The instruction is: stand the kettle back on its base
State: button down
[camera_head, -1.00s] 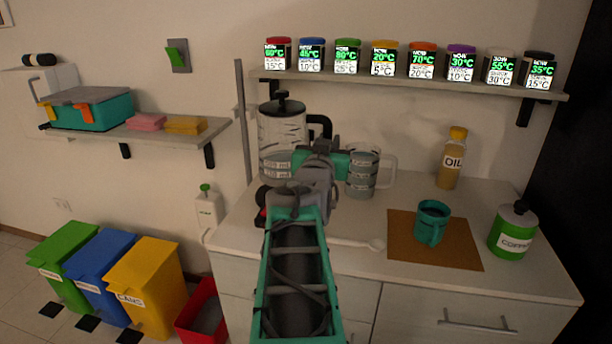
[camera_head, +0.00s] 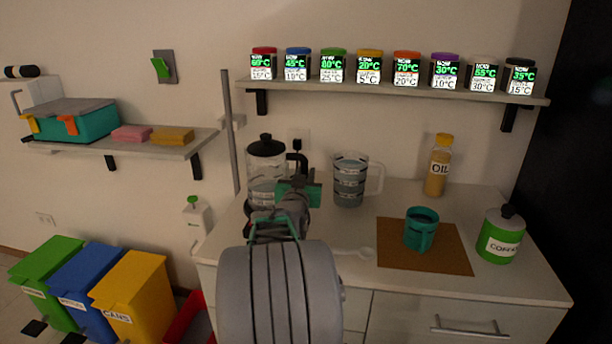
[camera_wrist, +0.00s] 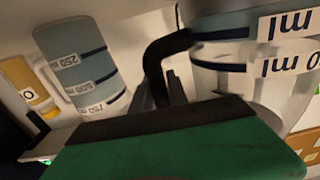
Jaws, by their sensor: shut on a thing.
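The kettle (camera_head: 267,165) is a clear jug with a black lid and black handle. It stands upright at the back left of the counter. My gripper (camera_head: 300,188) is shut on its handle, on the kettle's right side. In the wrist view, the kettle (camera_wrist: 265,75) fills the upper right, and its black handle (camera_wrist: 158,65) runs down to my fingers (camera_wrist: 168,95). My arm hides the kettle's lower end and the base, so I cannot tell whether they touch.
A measuring jug (camera_head: 350,182) stands close right of my gripper. A shelf (camera_head: 390,90) of spice jars hangs above.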

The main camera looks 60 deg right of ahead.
jog(key=shift+r, duration=0.15)
jog(key=c, duration=1.7)
grip_release()
jog(key=shift+f, duration=0.25)
jog(key=shift+c, duration=0.2)
jog(key=o, duration=0.4)
jog(key=shift+o, duration=0.2)
jog(key=shift+r, duration=0.1)
jog(key=v, duration=1.2)
jog(key=shift+s, duration=0.1)
